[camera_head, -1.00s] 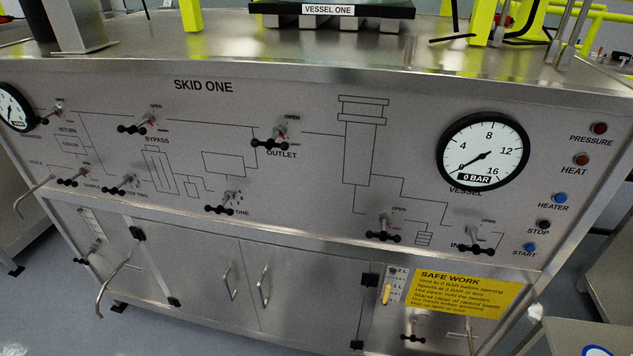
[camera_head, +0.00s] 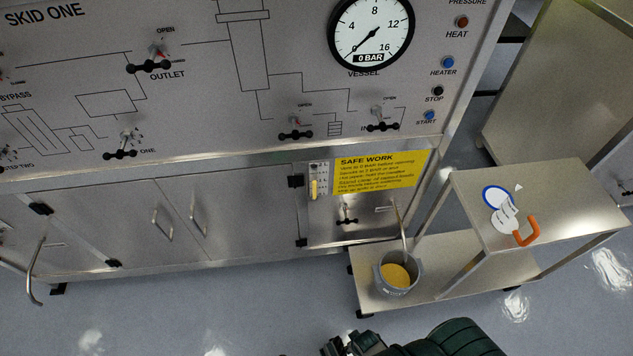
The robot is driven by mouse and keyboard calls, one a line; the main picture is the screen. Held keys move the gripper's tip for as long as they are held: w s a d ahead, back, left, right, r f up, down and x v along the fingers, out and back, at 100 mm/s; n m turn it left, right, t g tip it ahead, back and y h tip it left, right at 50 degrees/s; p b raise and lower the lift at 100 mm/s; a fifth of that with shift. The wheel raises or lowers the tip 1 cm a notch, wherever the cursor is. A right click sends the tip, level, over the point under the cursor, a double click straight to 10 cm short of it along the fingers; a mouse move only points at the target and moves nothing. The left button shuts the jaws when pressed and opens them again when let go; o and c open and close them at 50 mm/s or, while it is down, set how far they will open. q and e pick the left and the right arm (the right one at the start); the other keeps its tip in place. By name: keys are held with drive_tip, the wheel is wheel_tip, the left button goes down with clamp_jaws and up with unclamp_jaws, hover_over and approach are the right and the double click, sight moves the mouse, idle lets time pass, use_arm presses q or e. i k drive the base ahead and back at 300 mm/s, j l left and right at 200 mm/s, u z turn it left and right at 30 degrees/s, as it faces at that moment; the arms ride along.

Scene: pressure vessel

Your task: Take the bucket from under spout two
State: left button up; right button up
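A grey bucket (camera_head: 398,273) with yellow contents stands upright on the low shelf of a small metal cart. A thin bent metal spout (camera_head: 400,222) comes out of the panel just above it, its lower end over the bucket. No number for this spout is readable. A second bent spout (camera_head: 34,275) hangs at the far left with bare floor below it. My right gripper (camera_head: 340,345) shows partly at the bottom edge, in front of and left of the bucket and apart from it. Its fingers are cut off. My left gripper is out of view.
The cart's lower shelf (camera_head: 385,304) sits low at the skid's right end. Its raised top (camera_head: 575,195) holds an orange-handled item (camera_head: 527,232) beside a blue-and-white sign (camera_head: 497,198). A yellow safety sign (camera_head: 378,173) is above the spout. The floor (camera_head: 200,310) in front is clear.

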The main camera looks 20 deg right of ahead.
sight(393, 280)
drive_tip(key=z, duration=1.8)
